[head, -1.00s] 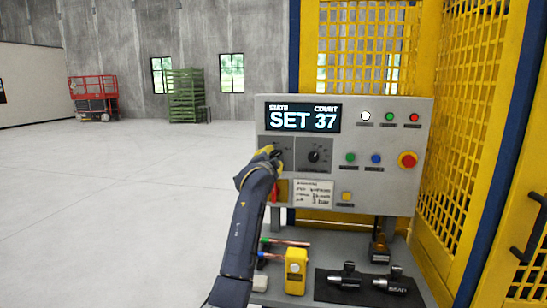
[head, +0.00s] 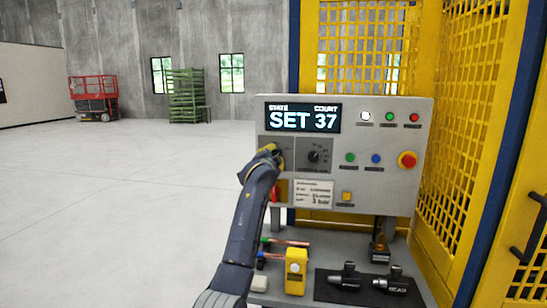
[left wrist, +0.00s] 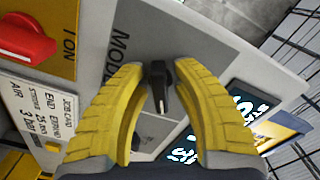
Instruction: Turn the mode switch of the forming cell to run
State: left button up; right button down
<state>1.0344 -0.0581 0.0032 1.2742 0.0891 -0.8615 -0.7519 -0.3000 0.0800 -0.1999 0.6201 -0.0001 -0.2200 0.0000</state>
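The mode switch is a black knob (left wrist: 158,88) on a grey plate lettered "MODE" in the left wrist view. My left gripper (left wrist: 160,72) is open, with one yellow finger on each side of the knob. Whether either finger touches it I cannot tell. In the head view my left gripper (head: 272,154) is at the left side of the grey control panel (head: 345,105) and hides most of the switch. The display (head: 303,117) reads "SET" under state and 37 under count. My right gripper is not in view.
Another black dial (head: 314,156) sits right of the mode plate. Buttons and a red emergency stop (head: 407,160) are further right. A red switch on yellow (left wrist: 25,38) is close to the fingers.

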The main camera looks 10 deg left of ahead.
pick_arm(q)
grip_shut()
jog(key=n, duration=0.6)
jog(key=shift+d, duration=0.15)
jog(key=n, duration=0.5)
jog(key=shift+d+f+n, duration=0.1)
jog(key=shift+n, duration=0.5)
dwell(0.3)
jog(key=shift+o, duration=1.4)
grip_release()
jog(key=shift+s, duration=0.1)
